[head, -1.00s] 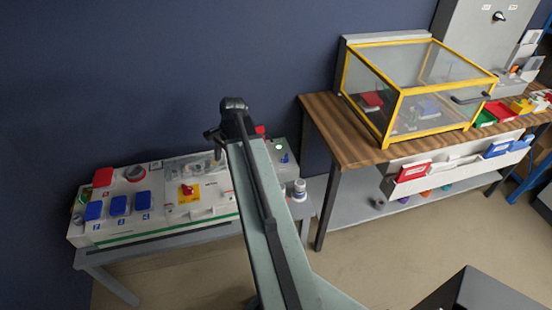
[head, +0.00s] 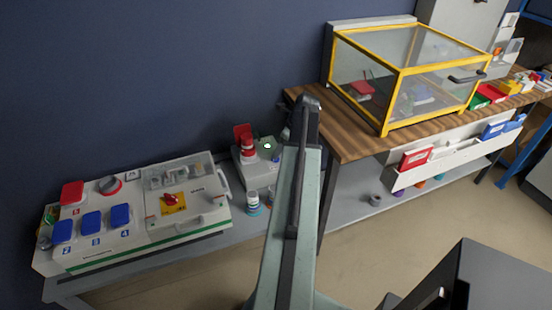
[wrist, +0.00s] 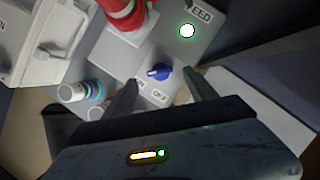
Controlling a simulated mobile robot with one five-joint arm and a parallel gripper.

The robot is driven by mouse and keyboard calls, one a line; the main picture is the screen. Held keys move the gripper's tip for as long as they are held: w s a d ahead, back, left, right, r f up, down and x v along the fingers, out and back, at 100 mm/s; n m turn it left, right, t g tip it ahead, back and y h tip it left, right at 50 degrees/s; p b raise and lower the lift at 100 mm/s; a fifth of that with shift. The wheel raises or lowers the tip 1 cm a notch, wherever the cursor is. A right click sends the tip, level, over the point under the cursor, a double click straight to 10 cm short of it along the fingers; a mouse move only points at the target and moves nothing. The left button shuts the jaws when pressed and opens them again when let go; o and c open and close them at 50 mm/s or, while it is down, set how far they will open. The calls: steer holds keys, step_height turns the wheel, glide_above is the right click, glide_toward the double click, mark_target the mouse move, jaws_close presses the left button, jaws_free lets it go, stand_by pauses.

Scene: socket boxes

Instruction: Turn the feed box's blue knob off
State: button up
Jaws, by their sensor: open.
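The feed box (head: 262,172) is a small light grey box on the low bench, left of my arm in the head view. In the wrist view its grey top (wrist: 125,52) carries a lit white-green lamp (wrist: 187,31), a red plug (wrist: 127,12) and the blue knob (wrist: 159,72). The knob's pale mark points left, towards the partly hidden ON label; OFF (wrist: 159,96) is printed below it. My gripper (wrist: 160,79) is open, its dark fingertips either side of the knob in the picture. I cannot tell whether they touch it.
A larger white panel box (head: 140,208) with blue and red covers stands left of the feed box. Small jars (head: 252,200) stand in front of it. A wooden table (head: 350,140) with a yellow-framed clear case (head: 405,75) is to the right.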

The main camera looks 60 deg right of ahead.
mark_target(277, 161)
steer(key=b+x, duration=0.2)
steer(key=x, duration=0.2)
steer(key=shift+f+b, duration=0.15)
steer(key=shift+b, duration=0.15)
steer(key=c, duration=1.1)
steer(key=shift+d, duration=0.1)
steer(key=shift+c, duration=1.4)
